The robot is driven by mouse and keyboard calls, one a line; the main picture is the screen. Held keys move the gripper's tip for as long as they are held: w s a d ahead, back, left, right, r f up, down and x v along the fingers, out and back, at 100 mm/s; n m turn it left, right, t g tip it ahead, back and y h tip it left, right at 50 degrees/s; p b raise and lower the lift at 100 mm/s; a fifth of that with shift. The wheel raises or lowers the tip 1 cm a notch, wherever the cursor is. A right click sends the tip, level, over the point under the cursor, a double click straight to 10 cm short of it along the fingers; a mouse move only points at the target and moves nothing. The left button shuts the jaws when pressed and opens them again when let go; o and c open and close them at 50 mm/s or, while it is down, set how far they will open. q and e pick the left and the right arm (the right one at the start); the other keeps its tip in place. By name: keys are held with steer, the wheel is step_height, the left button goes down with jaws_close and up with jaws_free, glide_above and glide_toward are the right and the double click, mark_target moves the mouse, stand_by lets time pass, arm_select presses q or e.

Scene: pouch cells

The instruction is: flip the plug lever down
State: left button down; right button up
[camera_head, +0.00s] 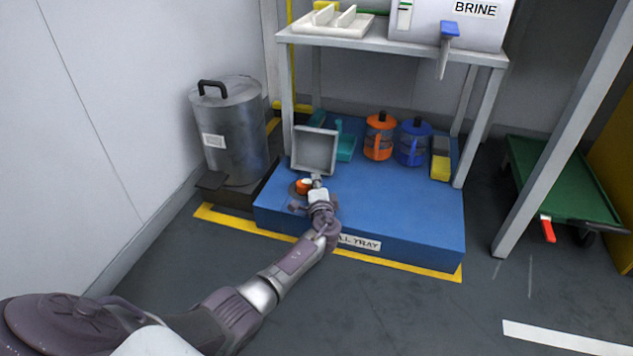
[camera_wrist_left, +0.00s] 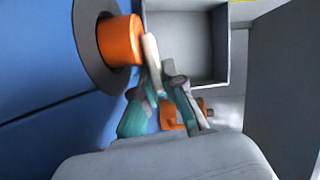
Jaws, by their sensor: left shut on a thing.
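The plug is an orange cylinder (camera_wrist_left: 120,40) on a dark round base (camera_wrist_left: 92,35) set on the blue spill tray (camera_head: 400,217). In the head view, the plug (camera_head: 303,186) shows small and partly hidden behind my left gripper (camera_head: 317,181). In the left wrist view, my left gripper (camera_wrist_left: 160,80) reaches right beside the orange cylinder. Its fingers are close together, shut on the plug lever. The lever is mostly hidden by the fingers, so its exact angle cannot be told. My right gripper is not in view.
An open grey square bin (camera_head: 296,152) stands just behind the plug. Orange (camera_head: 379,140) and blue (camera_head: 413,142) jugs stand further back on the tray. A metal drum (camera_head: 232,125) is at left. Shelf legs (camera_head: 480,125) rise at the tray's sides. Floor in front is clear.

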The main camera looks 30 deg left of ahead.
arm_select(q)
steer(key=shift+f, duration=0.1)
stand_by(0.5)
steer(key=c, duration=1.2)
jaws_free()
step_height(320, 180, up, 10)
